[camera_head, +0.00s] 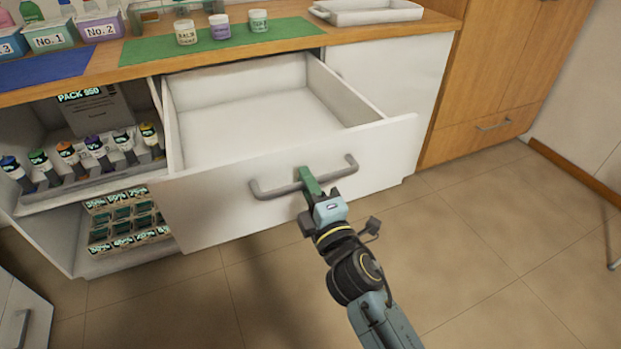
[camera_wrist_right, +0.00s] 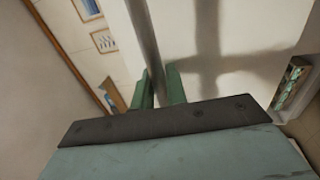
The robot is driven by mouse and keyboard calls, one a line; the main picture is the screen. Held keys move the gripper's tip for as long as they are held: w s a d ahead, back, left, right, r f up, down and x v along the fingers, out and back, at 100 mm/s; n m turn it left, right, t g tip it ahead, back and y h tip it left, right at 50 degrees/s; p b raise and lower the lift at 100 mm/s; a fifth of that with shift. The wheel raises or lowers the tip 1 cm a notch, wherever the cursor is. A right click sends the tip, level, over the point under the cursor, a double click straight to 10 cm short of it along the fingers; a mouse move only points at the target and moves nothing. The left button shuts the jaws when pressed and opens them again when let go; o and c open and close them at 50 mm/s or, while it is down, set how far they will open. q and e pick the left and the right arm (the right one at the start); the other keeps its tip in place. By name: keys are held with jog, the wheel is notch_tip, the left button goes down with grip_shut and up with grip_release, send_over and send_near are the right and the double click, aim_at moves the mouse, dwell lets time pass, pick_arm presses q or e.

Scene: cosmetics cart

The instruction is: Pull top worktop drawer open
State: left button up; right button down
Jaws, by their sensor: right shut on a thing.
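The top worktop drawer (camera_head: 225,200) is white and stands pulled out from under the worktop. Its inside is visible and empty. A grey bar handle (camera_head: 272,191) runs across its front. My right gripper (camera_head: 308,180) is shut on the handle near its middle. In the right wrist view the handle (camera_wrist_right: 146,40) passes between the green fingers of my right gripper (camera_wrist_right: 160,88), with the white drawer front behind it. My left gripper is not in view.
The wooden worktop (camera_head: 300,42) carries a green mat (camera_head: 165,48) with several jars and a white tray (camera_head: 367,11). Left of the drawer are open shelves with bottles and a compartment box (camera_head: 128,222). A wooden cabinet (camera_head: 500,60) stands at the right. The tiled floor (camera_head: 480,230) in front is clear.

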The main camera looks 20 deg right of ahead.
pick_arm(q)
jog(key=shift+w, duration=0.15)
pick_arm(e)
jog(key=c, duration=1.5)
grip_release()
